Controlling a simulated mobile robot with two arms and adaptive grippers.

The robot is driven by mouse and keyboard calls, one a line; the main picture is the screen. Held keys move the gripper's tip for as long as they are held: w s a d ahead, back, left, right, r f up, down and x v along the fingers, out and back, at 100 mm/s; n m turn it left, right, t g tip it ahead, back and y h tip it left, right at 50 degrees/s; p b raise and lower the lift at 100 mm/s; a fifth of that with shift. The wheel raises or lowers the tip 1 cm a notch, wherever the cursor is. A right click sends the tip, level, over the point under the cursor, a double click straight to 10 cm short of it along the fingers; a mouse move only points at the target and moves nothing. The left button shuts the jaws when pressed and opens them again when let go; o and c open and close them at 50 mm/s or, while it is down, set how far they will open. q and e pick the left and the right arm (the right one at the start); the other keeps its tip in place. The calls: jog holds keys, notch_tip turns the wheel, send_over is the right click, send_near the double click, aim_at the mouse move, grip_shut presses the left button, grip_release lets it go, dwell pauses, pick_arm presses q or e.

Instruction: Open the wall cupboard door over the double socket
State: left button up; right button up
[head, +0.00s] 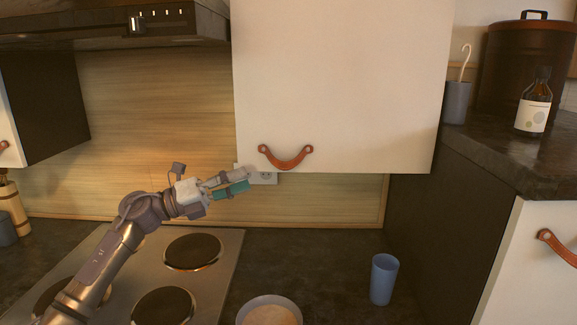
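The white wall cupboard door (340,80) hangs in the upper middle and looks closed. Its brown leather pull (286,160) curves along the lower left part of the door. The socket plate (264,178) shows on the wall just below the door's bottom edge. The door and my gripper hide part of it. My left gripper (240,182) is in front of the socket, left of and a little below the leather pull in the picture, with no visible contact with the pull. Its teal-padded fingers point right. Their gap is unclear at this angle. My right gripper is not in view.
A hob (222,275) with several dark plates lies below my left arm. A bowl (270,311) and a blue cup (383,279) stand on the worktop. A range hood (110,27) is upper left. A tall dark unit (440,215) bounds the right side.

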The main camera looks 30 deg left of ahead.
aim_at(286, 166)
pick_arm(q)
jog(key=p+x, duration=0.2)
jog(key=x, duration=0.3)
jog(key=p+x, duration=0.2)
jog(key=x, duration=0.3)
jog(key=shift+r, duration=0.25)
jog(key=shift+w+d+p, duration=0.3)
jog(key=shift+w+d, duration=0.1)
jog(key=shift+w, duration=0.05)
grip_shut()
